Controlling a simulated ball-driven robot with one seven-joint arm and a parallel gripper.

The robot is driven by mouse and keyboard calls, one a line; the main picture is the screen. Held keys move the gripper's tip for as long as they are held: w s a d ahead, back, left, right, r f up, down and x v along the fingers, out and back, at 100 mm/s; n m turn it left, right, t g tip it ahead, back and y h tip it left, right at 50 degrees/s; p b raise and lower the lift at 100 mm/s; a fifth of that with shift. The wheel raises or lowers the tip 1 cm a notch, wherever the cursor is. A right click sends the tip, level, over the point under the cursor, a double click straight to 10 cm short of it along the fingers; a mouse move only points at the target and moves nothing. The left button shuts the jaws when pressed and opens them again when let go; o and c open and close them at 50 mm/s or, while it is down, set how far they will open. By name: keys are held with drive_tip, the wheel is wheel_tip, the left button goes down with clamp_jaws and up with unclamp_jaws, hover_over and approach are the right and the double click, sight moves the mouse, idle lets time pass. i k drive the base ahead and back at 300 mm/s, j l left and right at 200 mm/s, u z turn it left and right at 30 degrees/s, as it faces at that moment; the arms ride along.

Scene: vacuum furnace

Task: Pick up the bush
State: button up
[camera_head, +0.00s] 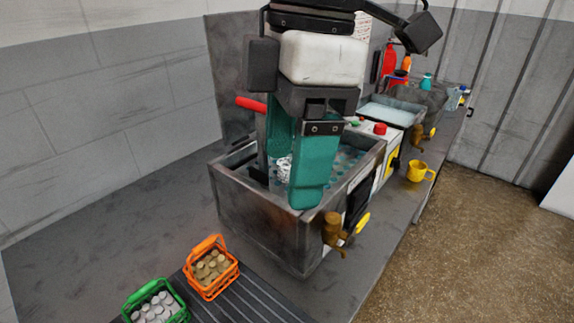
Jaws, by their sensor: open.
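My gripper (288,180) is open, with two teal fingers pointing down into a metal tank (255,221). The nearer finger covers part of the tank's inside. A small shiny silvery piece (284,168) shows in the tank, in the gap between the fingers in the picture. I cannot tell whether it is the bush or whether the fingers touch it. An orange basket (222,285) at the lower left holds several brownish round pieces (212,265). A green basket (183,316) beside it holds several silvery round pieces (155,308). I cannot tell if any of these is a bush.
The tank's walls stand around my fingers. A brown tap (334,232) sticks out from its front. The grey bench (110,235) is clear at left.

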sight(283, 164)
drive_tip(key=i, duration=0.95)
